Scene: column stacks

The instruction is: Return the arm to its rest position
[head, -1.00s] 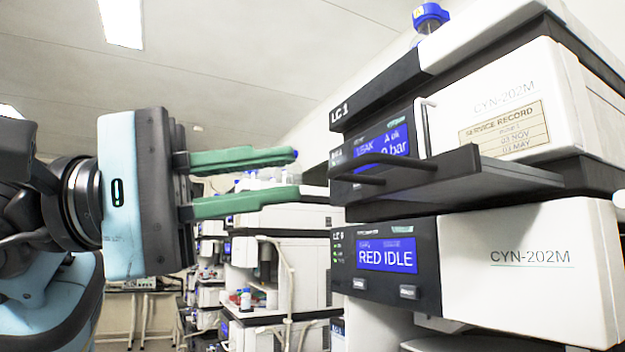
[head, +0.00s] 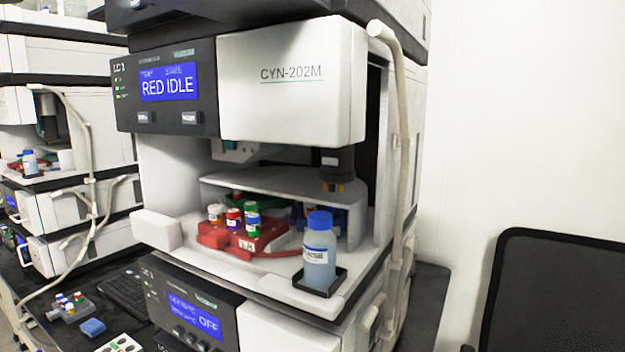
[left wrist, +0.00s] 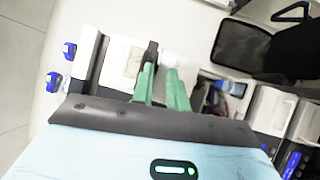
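My left gripper (left wrist: 160,76) shows in the left wrist view, with its two green fingers apart and nothing visible between them. Behind the fingertips is a pale surface of a white and dark instrument (left wrist: 122,62). No arm or gripper shows in the head view, so the arm's pose cannot be seen there. My right gripper is in neither view.
The head view shows a white instrument stack (head: 290,85) reading RED IDLE. Its open bay holds a red vial rack (head: 272,236) and a blue-capped bottle (head: 319,258). A tube (head: 402,130) runs down its right side. A black chair (head: 555,290) stands at right.

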